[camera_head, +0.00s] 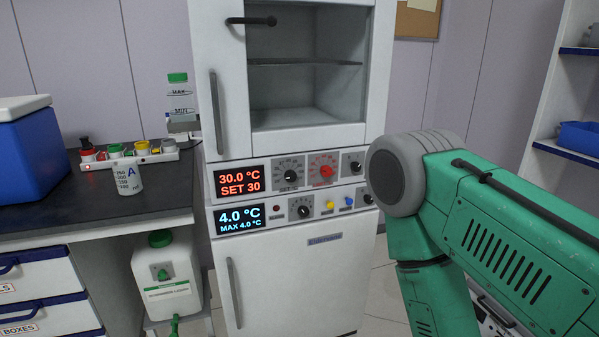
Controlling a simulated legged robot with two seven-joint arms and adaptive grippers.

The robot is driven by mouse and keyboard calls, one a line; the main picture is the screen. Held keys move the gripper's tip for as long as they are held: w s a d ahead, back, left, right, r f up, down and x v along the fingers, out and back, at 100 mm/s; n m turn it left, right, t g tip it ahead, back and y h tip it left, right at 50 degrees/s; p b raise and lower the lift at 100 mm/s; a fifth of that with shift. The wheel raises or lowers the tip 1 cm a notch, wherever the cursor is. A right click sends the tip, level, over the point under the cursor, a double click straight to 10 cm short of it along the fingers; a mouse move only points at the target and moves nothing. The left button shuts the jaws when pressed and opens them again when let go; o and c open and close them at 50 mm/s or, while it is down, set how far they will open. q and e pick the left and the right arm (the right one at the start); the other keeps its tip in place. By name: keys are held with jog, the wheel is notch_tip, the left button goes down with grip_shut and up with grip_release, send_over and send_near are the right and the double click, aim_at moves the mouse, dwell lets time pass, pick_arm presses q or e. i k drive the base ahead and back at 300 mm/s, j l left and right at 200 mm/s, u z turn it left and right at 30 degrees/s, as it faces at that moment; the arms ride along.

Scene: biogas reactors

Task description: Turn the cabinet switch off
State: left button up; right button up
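The white cabinet (280,275) stands in the middle, with a glass-windowed upper door and a closed lower door. Its upper panel has a lit red display (239,180) reading 30.0 °C, SET 30, a black dial (290,175), a red dial (323,171) and a black knob (355,163) at the right end. Its lower panel has a lit blue display (240,218) reading 4.0 °C, a black dial (300,209), small coloured buttons and another knob (367,195). I cannot tell which control is the switch. My green right arm is at the right, beside the panels. Neither gripper is in view.
A dark bench (90,218) at the left holds a blue cooler box (35,150), a labelled beaker (127,179) and a strip of coloured caps (130,155). A white canister (166,275) stands below, beside the cabinet. White shelves (560,100) are at the right.

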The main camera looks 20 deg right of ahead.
aim_at(356, 167)
jog(key=z, duration=0.95)
